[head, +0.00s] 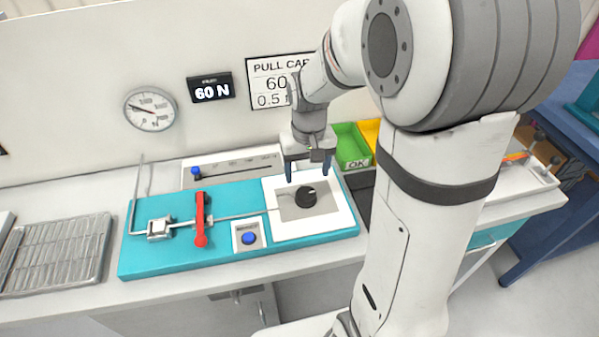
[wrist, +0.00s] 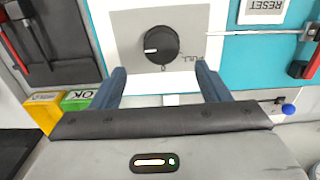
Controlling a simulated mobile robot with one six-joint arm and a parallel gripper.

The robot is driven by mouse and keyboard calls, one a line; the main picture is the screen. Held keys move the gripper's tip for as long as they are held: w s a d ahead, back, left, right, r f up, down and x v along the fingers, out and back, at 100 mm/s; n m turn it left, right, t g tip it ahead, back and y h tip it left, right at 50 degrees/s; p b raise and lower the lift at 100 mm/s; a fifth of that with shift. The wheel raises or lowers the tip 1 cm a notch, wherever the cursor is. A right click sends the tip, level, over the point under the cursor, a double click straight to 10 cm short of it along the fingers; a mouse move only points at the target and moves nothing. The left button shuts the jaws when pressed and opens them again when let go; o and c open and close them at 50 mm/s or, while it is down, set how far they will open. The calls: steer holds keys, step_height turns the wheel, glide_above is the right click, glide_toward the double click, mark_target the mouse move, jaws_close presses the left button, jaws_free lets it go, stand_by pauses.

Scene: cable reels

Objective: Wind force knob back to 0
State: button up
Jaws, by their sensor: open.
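The force knob (head: 306,196) is a round black dial on a grey plate with a white border, at the right end of the teal fixture. In the wrist view the knob (wrist: 160,45) shows a white pointer mark toward the left, with a "0" below it and "FULL" lettering at lower right, partly hidden by a finger. My gripper (head: 307,176) is above and behind the knob, fingers pointing down. It is open and empty, and the fingers (wrist: 164,82) are apart from the knob. The display (head: 211,89) reads 60 N.
A red lever (head: 201,220) and a blue reset button (head: 249,238) are on the teal fixture (head: 180,262), left of the knob. A blue slider knob (head: 196,171) is behind. Green (head: 349,146) and yellow bins stand behind right. A wire rack (head: 58,255) lies left.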

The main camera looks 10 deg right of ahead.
mark_target(306, 193)
step_height(306, 193, down, 8)
steer(key=shift+s+a+r, duration=0.1)
steer(key=shift+a+r, duration=0.05)
steer(key=shift+r, duration=0.1)
steer(key=shift+c, duration=0.4)
steer(key=c, duration=0.9)
